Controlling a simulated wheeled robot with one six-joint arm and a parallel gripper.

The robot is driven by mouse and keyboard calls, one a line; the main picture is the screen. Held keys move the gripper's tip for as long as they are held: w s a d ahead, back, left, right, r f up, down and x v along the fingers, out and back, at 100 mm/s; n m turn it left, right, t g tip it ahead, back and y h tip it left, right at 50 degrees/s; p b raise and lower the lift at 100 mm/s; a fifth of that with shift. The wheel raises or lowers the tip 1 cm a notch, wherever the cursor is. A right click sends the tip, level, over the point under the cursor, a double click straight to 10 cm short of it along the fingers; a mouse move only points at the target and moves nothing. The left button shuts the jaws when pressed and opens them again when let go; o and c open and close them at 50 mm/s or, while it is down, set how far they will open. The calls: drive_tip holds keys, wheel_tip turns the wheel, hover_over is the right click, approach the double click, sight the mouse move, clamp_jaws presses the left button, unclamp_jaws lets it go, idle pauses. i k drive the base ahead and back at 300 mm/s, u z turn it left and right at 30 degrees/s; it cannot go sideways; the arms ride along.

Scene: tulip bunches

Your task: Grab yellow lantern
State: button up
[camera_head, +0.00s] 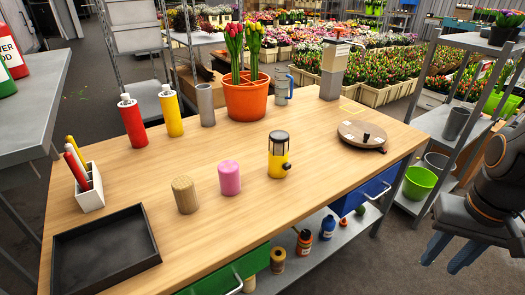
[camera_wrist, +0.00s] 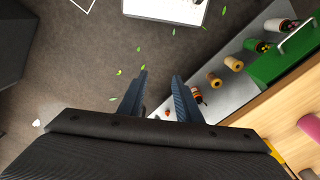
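The yellow lantern (camera_head: 278,156) stands upright on the wooden table (camera_head: 330,204), right of the pink cylinder, in the head view. It has a yellow base, a dark top and a dark knob on its right side. My gripper (camera_head: 451,256) hangs off the table's right side in the head view, well away from the lantern. In the wrist view my gripper (camera_wrist: 160,98) shows two blue fingers spread apart with nothing between them. The lantern is not clearly seen in the wrist view.
Near the lantern stand a pink cylinder (camera_head: 229,178), a wooden cylinder (camera_head: 185,194), an orange tulip pot (camera_head: 246,98) and a round wooden board (camera_head: 362,134). A black tray (camera_head: 104,252) lies front left. A shelf rack (camera_head: 458,130) stands close to my arm.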

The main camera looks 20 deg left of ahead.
sight(278, 139)
drive_tip(key=u, duration=0.6)
drive_tip(key=i, duration=0.6)
drive_tip(key=u, duration=0.75)
drive_tip(key=i, duration=0.5)
drive_tip(key=z, duration=0.05)
